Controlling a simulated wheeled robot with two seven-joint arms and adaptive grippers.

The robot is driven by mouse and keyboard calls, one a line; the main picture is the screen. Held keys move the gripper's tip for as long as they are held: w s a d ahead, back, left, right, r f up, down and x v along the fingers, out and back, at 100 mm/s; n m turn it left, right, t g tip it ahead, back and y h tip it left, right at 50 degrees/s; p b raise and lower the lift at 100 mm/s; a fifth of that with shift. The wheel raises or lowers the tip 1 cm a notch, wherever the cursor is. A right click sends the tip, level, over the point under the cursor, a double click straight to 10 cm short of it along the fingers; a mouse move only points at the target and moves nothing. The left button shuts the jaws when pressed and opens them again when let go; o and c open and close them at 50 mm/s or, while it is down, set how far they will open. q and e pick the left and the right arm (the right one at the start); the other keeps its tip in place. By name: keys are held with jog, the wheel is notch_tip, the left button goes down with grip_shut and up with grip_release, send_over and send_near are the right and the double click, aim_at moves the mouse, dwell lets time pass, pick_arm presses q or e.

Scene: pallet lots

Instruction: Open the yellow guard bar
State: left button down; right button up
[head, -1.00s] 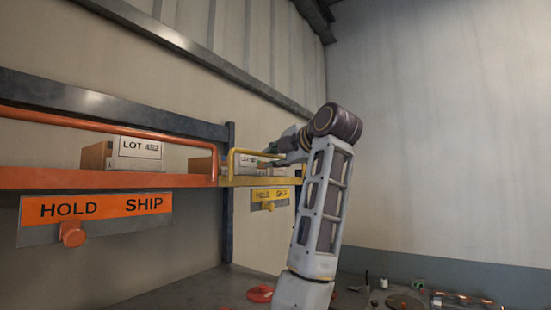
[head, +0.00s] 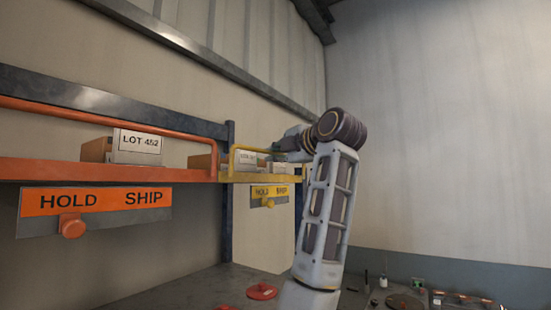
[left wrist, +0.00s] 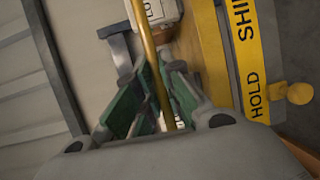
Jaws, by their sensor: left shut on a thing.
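The yellow guard bar (head: 258,148) stands upright across the front of the yellow shelf bay in the head view. In the left wrist view the guard bar (left wrist: 150,50) runs down between the green-padded fingers. My left gripper (left wrist: 160,85) is shut on the bar. In the head view my left gripper (head: 277,149) is small and partly hidden at the bar's right part. My right gripper is in neither view.
An orange bar (head: 100,121) fronts the bay on the left, with a LOT 452 box (head: 136,145) behind it. A yellow HOLD/SHIP sign (head: 269,192) with a yellow knob hangs below the yellow shelf. A blue post (head: 228,235) stands between the bays.

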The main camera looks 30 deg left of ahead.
aim_at(281, 154)
pick_arm(q)
jog(key=shift+s+d+f+m+t+y+b, duration=0.1)
jog(key=shift+d+f+m+t+y+b, duration=0.25)
jog(key=shift+d+m+t+y+b, duration=0.7)
jog(key=shift+d+f+m+t+y+b, duration=0.4)
jog(key=shift+y+b, duration=0.75)
jog(key=shift+b, duration=0.85)
jog(key=shift+d, duration=0.15)
jog(key=shift+r, duration=0.1)
